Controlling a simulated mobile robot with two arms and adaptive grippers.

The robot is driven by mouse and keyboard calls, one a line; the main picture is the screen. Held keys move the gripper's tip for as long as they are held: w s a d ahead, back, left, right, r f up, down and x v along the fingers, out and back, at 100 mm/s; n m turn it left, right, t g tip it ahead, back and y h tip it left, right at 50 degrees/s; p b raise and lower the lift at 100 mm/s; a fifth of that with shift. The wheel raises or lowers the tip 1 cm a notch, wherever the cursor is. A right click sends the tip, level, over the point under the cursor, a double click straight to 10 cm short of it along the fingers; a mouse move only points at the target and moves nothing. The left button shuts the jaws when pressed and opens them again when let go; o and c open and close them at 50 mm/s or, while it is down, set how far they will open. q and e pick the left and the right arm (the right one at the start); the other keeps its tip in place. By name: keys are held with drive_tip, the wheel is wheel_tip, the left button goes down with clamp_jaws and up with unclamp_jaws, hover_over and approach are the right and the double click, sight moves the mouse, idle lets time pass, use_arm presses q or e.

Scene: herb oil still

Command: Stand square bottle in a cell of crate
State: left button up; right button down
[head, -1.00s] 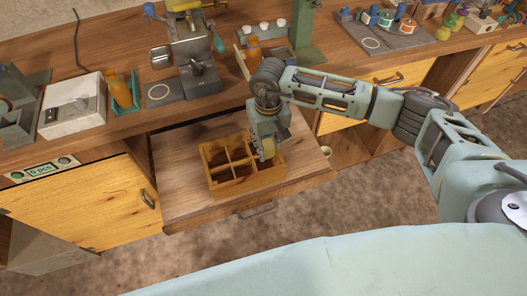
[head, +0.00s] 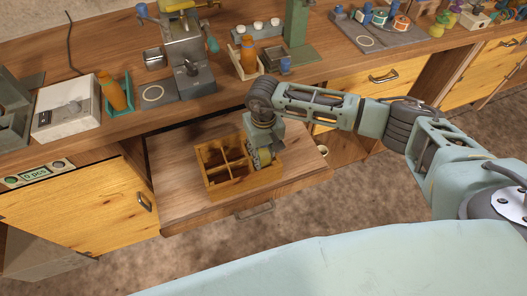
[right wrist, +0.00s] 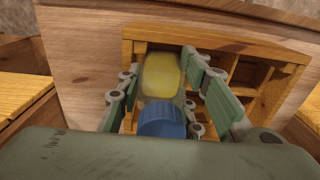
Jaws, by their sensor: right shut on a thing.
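The square bottle (right wrist: 163,76) has a yellow body and a blue cap (right wrist: 162,120). In the right wrist view it lies between the two fingers of my right gripper (right wrist: 165,85), which is shut on it. The wooden crate (head: 238,188) with several cells stands on the pulled-out board; its rim (right wrist: 225,42) also shows in the right wrist view. In the head view my right gripper (head: 263,155) is at the crate's right side, low over a cell there. I cannot tell how deep the bottle sits or whether it touches the floor. My left gripper is not in view.
The pulled-out board (head: 185,210) has free room around the crate. On the bench behind stand a white box (head: 72,108), an orange bottle (head: 115,95) in a green holder, a grey press (head: 187,60) and another orange bottle (head: 248,58) in a tray.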

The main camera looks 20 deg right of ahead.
drive_tip(key=shift+f, duration=0.2)
drive_tip(key=shift+s, duration=0.1)
drive_tip(key=c, duration=1.2)
unclamp_jaws()
drive_tip(key=shift+r, duration=0.1)
drive_tip(key=shift+r+p, duration=0.25)
drive_tip(key=shift+p, duration=0.05)
drive_tip(key=shift+r+p, duration=0.45)
drive_tip(key=shift+p, duration=0.1)
wheel_tip(320, 180, up, 11)
drive_tip(key=shift+f+b, duration=0.15)
drive_tip(key=shift+b, duration=1.05)
drive_tip(key=shift+r, duration=0.5)
